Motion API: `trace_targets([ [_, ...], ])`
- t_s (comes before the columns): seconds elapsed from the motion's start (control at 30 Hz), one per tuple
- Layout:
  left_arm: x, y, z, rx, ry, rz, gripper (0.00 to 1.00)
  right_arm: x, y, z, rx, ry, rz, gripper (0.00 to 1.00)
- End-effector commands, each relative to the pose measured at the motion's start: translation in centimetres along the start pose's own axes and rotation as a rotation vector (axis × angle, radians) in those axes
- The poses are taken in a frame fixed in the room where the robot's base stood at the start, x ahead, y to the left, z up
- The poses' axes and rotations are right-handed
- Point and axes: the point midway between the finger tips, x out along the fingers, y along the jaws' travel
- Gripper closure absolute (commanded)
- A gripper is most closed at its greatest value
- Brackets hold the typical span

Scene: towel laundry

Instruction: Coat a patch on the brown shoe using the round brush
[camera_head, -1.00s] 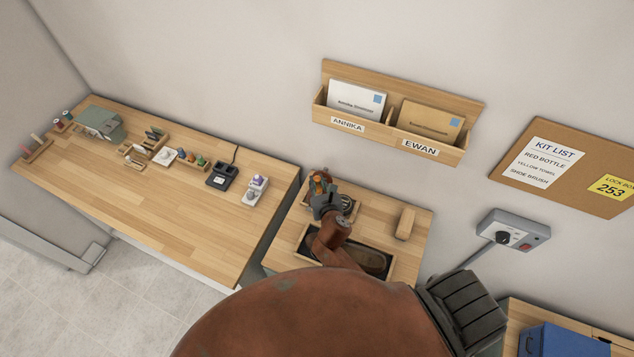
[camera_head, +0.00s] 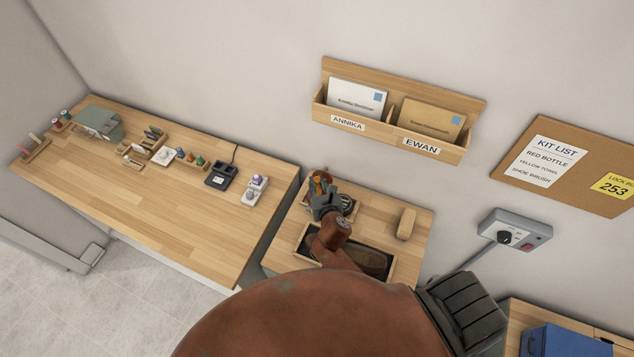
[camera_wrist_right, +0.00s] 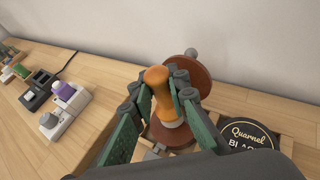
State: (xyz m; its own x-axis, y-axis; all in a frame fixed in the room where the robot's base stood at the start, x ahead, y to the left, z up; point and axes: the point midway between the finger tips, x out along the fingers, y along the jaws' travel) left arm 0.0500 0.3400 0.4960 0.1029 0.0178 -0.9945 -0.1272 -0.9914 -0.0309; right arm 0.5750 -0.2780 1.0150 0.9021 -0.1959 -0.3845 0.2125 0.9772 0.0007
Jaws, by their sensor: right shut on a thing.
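The brown shoe (camera_head: 371,262) lies in a dark-lined wooden tray on the small bench, partly hidden by my right arm. My right gripper (camera_head: 321,190) is over the back left of that bench, away from the shoe. In the right wrist view its green-padded fingers (camera_wrist_right: 160,97) are shut on the orange wooden handle of the round brush (camera_wrist_right: 158,82). My left gripper is not in view.
A black-labelled tin (camera_wrist_right: 248,140) sits right of the brush. A wooden block-like brush (camera_head: 405,223) lies at the bench's right. A longer table (camera_head: 150,205) stands left across a gap, its front clear. A letter rack (camera_head: 390,140) hangs above.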

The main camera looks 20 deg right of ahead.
Motion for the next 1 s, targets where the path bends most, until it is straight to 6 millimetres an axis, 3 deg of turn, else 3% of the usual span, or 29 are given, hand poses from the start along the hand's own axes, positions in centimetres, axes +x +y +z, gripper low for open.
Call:
trace_targets([
  [1.0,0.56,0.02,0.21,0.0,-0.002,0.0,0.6,0.41,0.01,-0.97,-0.001,0.0,0.0,1.0],
])
